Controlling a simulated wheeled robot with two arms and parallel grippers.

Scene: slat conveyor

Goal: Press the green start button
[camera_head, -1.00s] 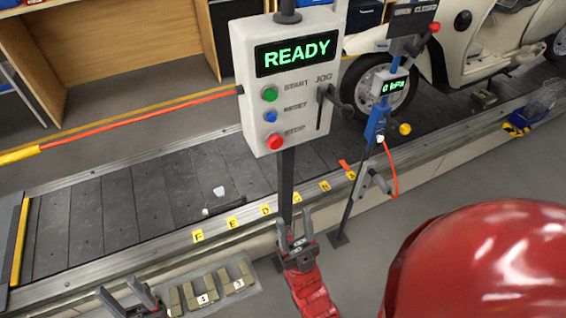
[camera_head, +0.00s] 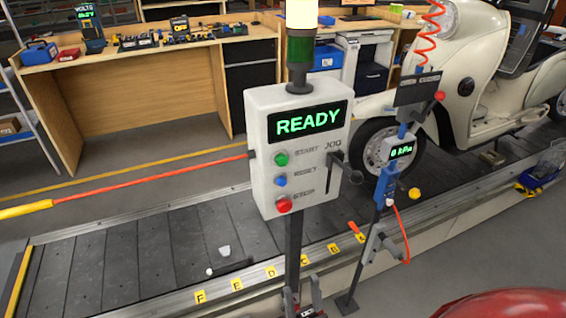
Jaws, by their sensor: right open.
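The green start button (camera_head: 281,159) is on the front of a white control box (camera_head: 262,205), beside the word START. Above it a dark display (camera_head: 305,122) reads READY in green letters. A blue reset button (camera_head: 280,181) and a red stop button (camera_head: 284,206) sit below the green one. My right gripper (camera_head: 303,294) is open and empty at the bottom edge, low by the box's post and well below the buttons. My left gripper is out of view.
The box stands on a dark post in front of the slat conveyor (camera_head: 75,265). A signal tower (camera_head: 301,50) above it is lit pale yellow. A gauge stand (camera_head: 402,150) with a red hose is to the right. A cream scooter (camera_head: 470,75) stands behind.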

